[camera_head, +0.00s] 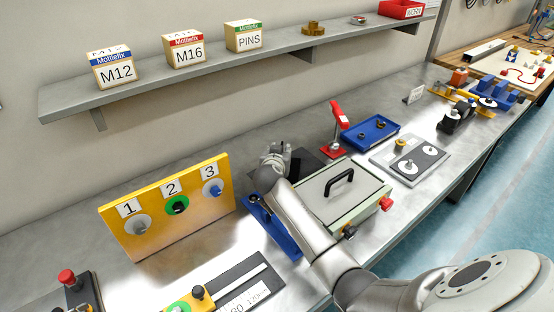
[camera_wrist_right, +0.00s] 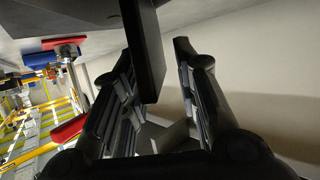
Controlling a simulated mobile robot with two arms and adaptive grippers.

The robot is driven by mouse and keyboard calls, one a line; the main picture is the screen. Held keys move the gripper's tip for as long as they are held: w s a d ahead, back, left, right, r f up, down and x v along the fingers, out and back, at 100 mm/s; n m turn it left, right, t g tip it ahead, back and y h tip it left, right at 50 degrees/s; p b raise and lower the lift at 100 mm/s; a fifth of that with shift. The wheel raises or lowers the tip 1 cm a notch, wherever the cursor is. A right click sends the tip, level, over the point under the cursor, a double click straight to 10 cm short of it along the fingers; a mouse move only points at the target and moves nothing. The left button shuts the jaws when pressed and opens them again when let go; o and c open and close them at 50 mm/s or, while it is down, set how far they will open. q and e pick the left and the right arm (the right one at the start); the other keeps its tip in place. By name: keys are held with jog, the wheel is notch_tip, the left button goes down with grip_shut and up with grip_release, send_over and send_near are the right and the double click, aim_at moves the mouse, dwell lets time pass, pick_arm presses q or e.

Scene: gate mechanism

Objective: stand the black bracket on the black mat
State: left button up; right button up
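My right gripper (camera_head: 277,158) is over the bench beside the grey-green box, reaching in from the lower right. A dark flat patch, apparently the black mat (camera_head: 312,158), lies just right of it, partly hidden by the gripper and the box. In the right wrist view a black plate, apparently the black bracket (camera_wrist_right: 148,50), extends between the fingers of the right gripper (camera_wrist_right: 156,60). The fingers are apart, with a gap between the plate and the right-hand finger. The bracket cannot be made out in the head view. My left gripper is not in view.
The grey-green box (camera_head: 345,193) with a black handle stands close to my right forearm. A blue tray (camera_head: 274,226) lies under the arm. A shelf (camera_head: 215,63) runs above.

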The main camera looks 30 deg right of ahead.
jog(key=b+v, duration=0.1)
jog(key=v, duration=1)
jog(key=shift+s+b, duration=0.25)
jog(key=shift+b, duration=0.05)
jog(key=shift+a+r, duration=0.1)
jog(key=shift+r, duration=0.05)
